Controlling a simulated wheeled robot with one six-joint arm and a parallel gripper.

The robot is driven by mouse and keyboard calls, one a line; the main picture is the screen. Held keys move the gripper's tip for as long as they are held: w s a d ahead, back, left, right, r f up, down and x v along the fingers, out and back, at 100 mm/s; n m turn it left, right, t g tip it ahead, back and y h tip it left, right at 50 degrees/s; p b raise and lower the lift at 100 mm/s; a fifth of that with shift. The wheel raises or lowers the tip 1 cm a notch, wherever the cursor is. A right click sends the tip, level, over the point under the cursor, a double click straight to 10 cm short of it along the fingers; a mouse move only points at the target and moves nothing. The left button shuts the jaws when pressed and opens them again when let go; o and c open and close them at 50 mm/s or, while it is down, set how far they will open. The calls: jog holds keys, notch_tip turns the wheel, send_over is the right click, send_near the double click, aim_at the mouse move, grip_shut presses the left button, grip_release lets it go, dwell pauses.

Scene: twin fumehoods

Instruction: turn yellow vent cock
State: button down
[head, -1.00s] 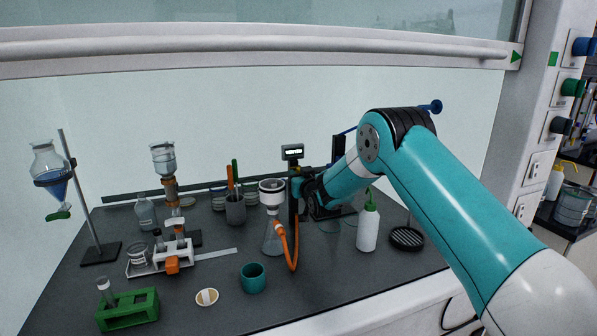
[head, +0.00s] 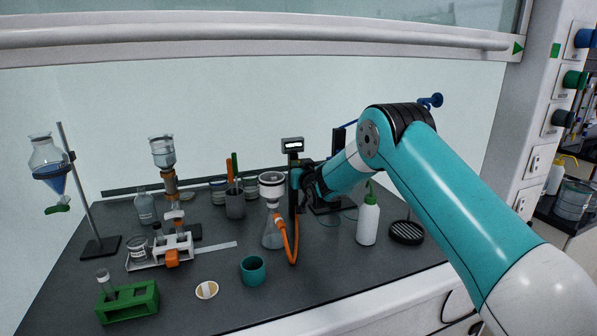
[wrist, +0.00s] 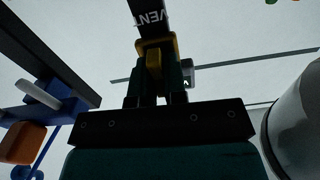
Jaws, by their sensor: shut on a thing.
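The yellow vent cock (wrist: 153,60) shows in the wrist view, below a black label reading VENT (wrist: 151,18). My gripper (wrist: 158,82) is shut on the cock, with its dark fingers on either side of the yellow handle. In the head view my gripper (head: 297,192) is just right of the white filter funnel on its flask, at the middle of the bench. The cock cannot be made out there; the gripper and arm cover that area.
The funnel flask (head: 273,232) with an orange hose stands close left of my gripper. A white wash bottle (head: 368,222) stands right, under my arm. A teal cup (head: 253,270) and a green rack (head: 128,302) are in front.

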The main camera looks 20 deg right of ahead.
jog(key=m+b, duration=0.1)
jog(key=b, duration=0.1)
jog(key=m+b, duration=0.2)
jog(key=shift+f+b, duration=0.3)
jog(key=shift+b, duration=0.1)
jog(key=shift+d+r+m+b, duration=0.1)
jog(key=shift+r+m+b, duration=0.05)
jog(key=shift+m+b, duration=0.9)
jog(key=shift+r, duration=0.1)
jog(key=c, duration=1.2)
grip_release()
jog(key=shift+s, duration=0.1)
jog(key=s+b, duration=0.4)
jog(key=s, duration=1.3)
jog(key=shift+s+b, duration=0.15)
jog(key=shift+b, duration=0.25)
